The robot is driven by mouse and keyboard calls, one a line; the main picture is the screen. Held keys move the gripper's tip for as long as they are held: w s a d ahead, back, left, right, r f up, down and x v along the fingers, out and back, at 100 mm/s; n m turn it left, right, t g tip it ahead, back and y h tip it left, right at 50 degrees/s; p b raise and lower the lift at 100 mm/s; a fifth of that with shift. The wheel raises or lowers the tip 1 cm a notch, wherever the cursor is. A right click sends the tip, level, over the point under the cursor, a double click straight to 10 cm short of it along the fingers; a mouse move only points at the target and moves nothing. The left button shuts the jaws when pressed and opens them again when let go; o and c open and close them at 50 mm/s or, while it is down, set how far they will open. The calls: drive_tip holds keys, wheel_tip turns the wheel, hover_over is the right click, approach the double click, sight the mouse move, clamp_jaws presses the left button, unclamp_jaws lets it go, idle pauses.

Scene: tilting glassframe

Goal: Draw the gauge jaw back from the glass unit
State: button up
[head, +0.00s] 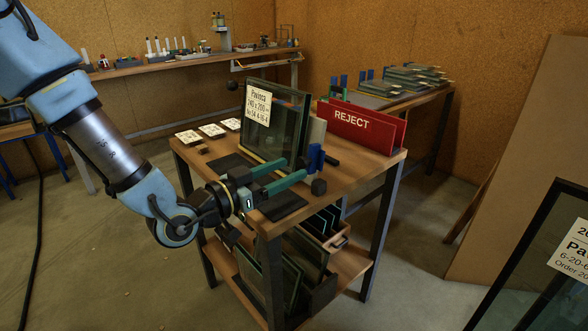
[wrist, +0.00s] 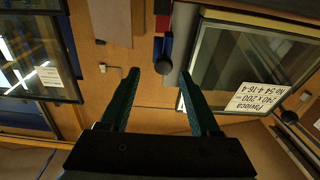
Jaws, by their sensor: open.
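The glass unit (head: 290,125), with a white Pavoca label, stands upright on the wooden bench; in the wrist view the glass unit (wrist: 225,60) is at the right. A blue block (head: 315,157) beside its right end seems to be the gauge jaw. I cannot tell whether it touches the glass. My gripper (head: 292,169) reaches in from the left, its green fingers apart, near the blue block. Nothing is held.
A red REJECT rack (head: 355,124) stands behind at the bench's right. White cards (head: 211,130) lie at the left. More glass panes (head: 275,275) stand on the lower shelf. A framed unit (head: 545,265) is at far right.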

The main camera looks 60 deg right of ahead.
drive_tip(key=b+v, duration=0.1)
drive_tip(key=v, duration=0.6)
drive_tip(key=shift+a, duration=0.4)
drive_tip(key=shift+w, duration=0.15)
drive_tip(key=w+a+f+n+t+y+p, duration=0.2)
drive_tip(key=w+a+n+t+y, duration=0.3)
drive_tip(key=w+a, duration=0.65)
drive_tip(key=w+a+f+n+t+y+p, duration=0.2)
drive_tip(key=w+a+n+t+y+p, duration=0.25)
drive_tip(key=w+a, duration=0.7)
drive_tip(key=s+a+r+n+g+y, duration=0.1)
drive_tip(key=a+r+n+y, duration=0.2)
drive_tip(key=a, duration=0.8)
drive_tip(key=s+a+r+n+g+y+p, duration=0.1)
drive_tip(key=a+r+n+y, duration=0.3)
drive_tip(key=a+n, duration=0.4)
drive_tip(key=a+r, duration=0.1)
drive_tip(key=a, duration=0.2)
drive_tip(key=shift+d+y, duration=0.1)
drive_tip(key=shift+y, duration=0.15)
